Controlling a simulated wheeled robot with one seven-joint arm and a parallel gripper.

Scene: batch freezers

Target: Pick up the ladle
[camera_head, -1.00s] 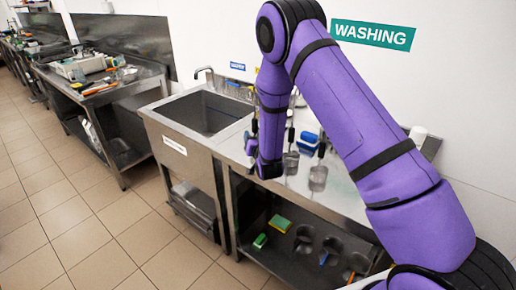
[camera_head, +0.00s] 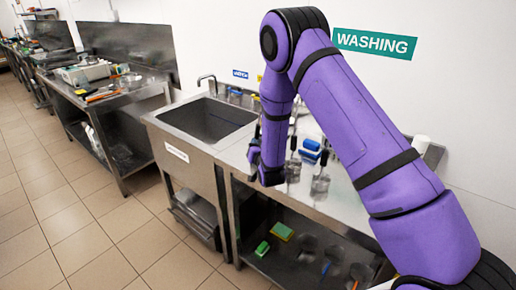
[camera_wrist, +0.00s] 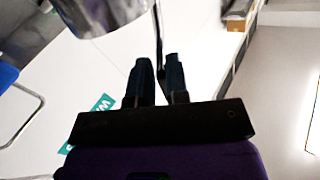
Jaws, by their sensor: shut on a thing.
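My gripper (camera_wrist: 157,68) is shut on a thin dark handle (camera_wrist: 158,35), which rises between its two fingers in the wrist view. I take this to be the ladle's handle. A shiny rounded metal piece (camera_wrist: 97,12) is at the top left of that view, cut off by the edge. It looks like a ladle bowl, but I cannot tell whether it joins the handle. In the head view my gripper hangs over the left end of the steel counter, and my arm hides most of what it holds.
Metal utensils (camera_head: 320,183) and blue items (camera_head: 310,147) are on the steel counter (camera_head: 340,205) just right of my gripper. A sink (camera_head: 207,119) is to the left. Sponges (camera_head: 282,231) lie on the shelf below. The tiled floor in front is clear.

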